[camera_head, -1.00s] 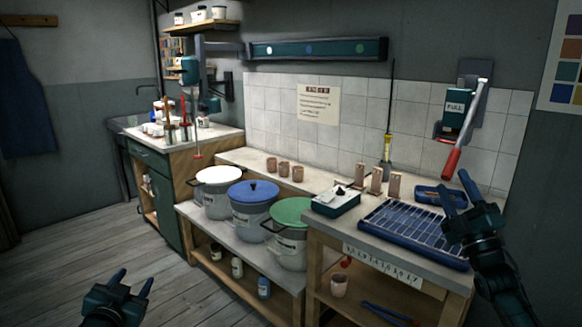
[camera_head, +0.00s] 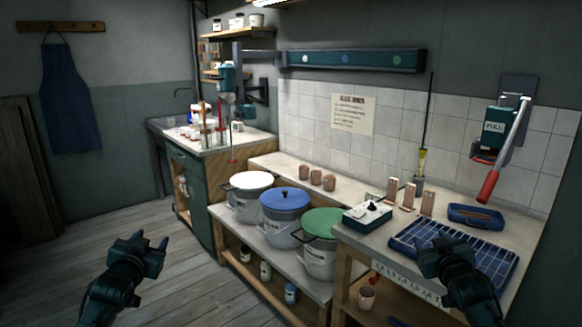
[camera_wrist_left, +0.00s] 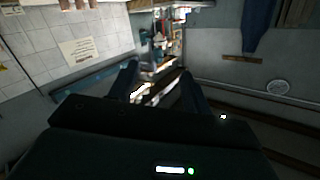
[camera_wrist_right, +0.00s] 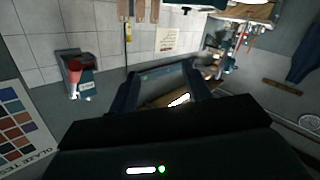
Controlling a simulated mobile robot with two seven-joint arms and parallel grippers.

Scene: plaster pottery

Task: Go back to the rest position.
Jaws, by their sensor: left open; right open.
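My left gripper (camera_head: 140,246) is open and empty over the wooden floor, at the lower left of the head view. Its two fingers (camera_wrist_left: 160,85) show apart in the left wrist view with nothing between them. My right gripper (camera_head: 442,244) is open and empty in front of the blue grid rack (camera_head: 490,256) at the right of the head view. Its fingers (camera_wrist_right: 162,90) are also apart in the right wrist view. Whether the right gripper touches the rack cannot be told; the arm hides part of it.
Three lidded buckets, white (camera_head: 250,181), blue (camera_head: 285,200) and green (camera_head: 322,224), stand on the low bench. A small white-topped box (camera_head: 367,216) and a blue tray (camera_head: 476,215) are on the right table. A red-handled lever (camera_head: 490,186) is on the wall. The left floor (camera_head: 85,250) is clear.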

